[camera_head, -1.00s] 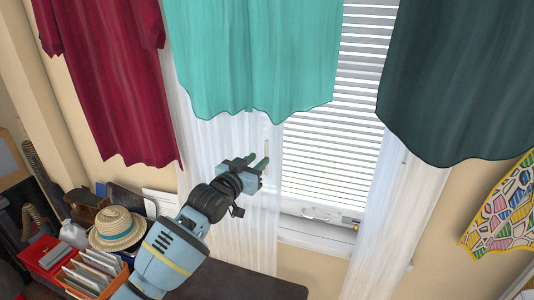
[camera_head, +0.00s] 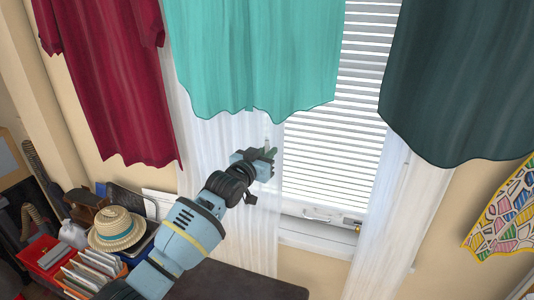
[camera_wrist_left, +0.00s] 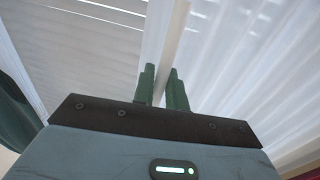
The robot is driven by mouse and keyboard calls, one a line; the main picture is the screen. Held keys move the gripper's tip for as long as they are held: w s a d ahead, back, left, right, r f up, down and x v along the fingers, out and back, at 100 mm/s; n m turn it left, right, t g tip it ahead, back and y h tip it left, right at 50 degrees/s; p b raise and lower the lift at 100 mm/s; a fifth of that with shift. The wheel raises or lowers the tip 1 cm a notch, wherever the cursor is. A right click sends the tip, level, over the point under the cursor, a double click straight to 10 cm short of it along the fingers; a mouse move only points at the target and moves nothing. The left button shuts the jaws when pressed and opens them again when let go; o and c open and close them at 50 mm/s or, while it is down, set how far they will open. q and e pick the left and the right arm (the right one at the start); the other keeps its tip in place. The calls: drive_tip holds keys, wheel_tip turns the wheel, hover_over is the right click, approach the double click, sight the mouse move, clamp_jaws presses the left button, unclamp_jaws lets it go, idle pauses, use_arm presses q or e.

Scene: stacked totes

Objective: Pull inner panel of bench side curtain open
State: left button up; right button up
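The white sheer curtain panel (camera_head: 258,228) on the left of the window hangs below the teal cloth. A thin pale wand (camera_head: 267,145) hangs at this panel's inner edge. My left gripper (camera_head: 271,153) is at the wand, in front of the panel's inner edge. In the left wrist view, the two green fingers (camera_wrist_left: 162,78) are close together with the pale wand (camera_wrist_left: 176,28) between them, filling the narrow gap. The sheer panel (camera_wrist_left: 245,60) fills the right of that view. My right gripper is not in view.
Blinds (camera_head: 335,160) cover the window. Another sheer panel (camera_head: 392,210) hangs to the right. Teal (camera_head: 255,60), dark green (camera_head: 455,80) and red (camera_head: 110,80) cloths hang above. A dark bench top (camera_head: 240,283) lies below. A straw hat (camera_head: 117,229) and boxes stand at lower left.

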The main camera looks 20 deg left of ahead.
use_arm(q)
clamp_jaws()
